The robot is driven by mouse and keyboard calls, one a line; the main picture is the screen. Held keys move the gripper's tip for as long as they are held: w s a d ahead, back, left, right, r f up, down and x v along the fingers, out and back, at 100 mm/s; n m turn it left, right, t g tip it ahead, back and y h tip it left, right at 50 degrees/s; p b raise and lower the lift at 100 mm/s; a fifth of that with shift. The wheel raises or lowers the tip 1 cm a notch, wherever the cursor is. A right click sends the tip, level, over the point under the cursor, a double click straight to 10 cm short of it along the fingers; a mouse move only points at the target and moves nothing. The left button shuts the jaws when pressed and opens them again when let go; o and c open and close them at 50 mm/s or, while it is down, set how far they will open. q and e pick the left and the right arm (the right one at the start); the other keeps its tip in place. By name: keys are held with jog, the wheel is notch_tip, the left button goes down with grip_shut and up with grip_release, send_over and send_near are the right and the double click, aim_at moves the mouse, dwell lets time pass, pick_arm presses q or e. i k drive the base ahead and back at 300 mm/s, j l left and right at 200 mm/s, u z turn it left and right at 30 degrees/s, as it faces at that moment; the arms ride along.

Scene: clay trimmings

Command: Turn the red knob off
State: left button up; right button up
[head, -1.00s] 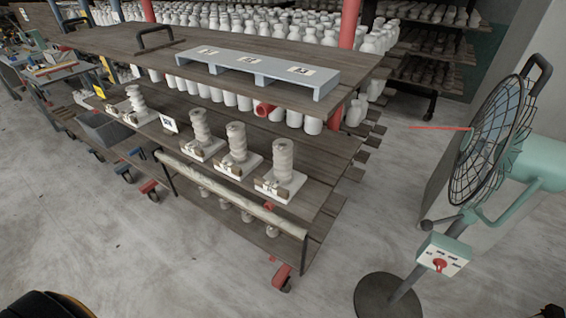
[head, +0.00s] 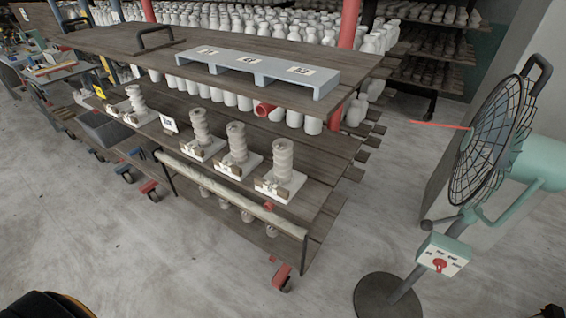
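The red knob (head: 439,264) sits on the white front of a teal control box (head: 446,250) on the stand of a pedestal fan (head: 490,140) at the right. Small markings are printed above the knob but are too small to read. A red streamer (head: 440,125) sticks out to the left from the fan's cage. Neither gripper is clearly in view.
A wooden cart (head: 240,150) with clay pieces on white bases fills the middle. A grey slotted rack (head: 260,68) lies on its top. The fan's round dark base (head: 388,297) stands on the floor. Concrete floor (head: 340,225) between cart and fan is clear.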

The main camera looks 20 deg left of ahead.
aim_at(441, 264)
jog(key=l+z, duration=0.1)
jog(key=z, duration=0.85)
